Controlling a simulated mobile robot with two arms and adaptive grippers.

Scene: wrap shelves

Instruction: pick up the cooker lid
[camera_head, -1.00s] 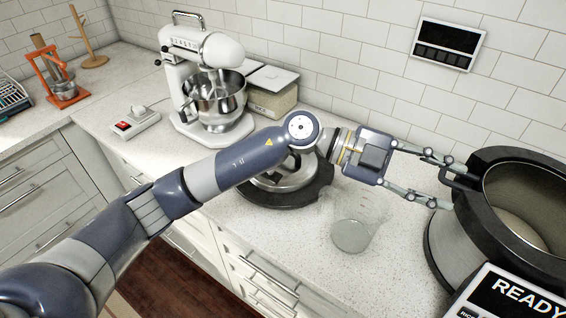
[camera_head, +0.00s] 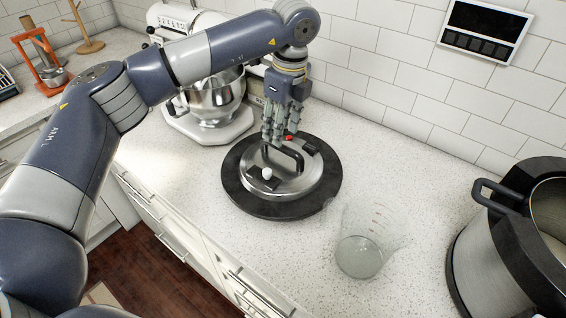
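The cooker lid (camera_head: 297,186) lies on the counter, a wide black disc with a raised silver top. A black bar handle, a small white knob and a red mark show on it. My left gripper (camera_head: 272,141) points down over the back part of the lid, with its fingertips close to the handle. The fingers overlap in this view, so I cannot tell their opening or whether they touch the handle. My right gripper is out of view.
A clear measuring jug (camera_head: 361,256) stands right of the lid. The open cooker pot (camera_head: 487,262) is at the right edge. A stand mixer (camera_head: 208,128) stands behind left, partly hidden by my arm. The speckled counter (camera_head: 410,190) is clear between the jug and wall.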

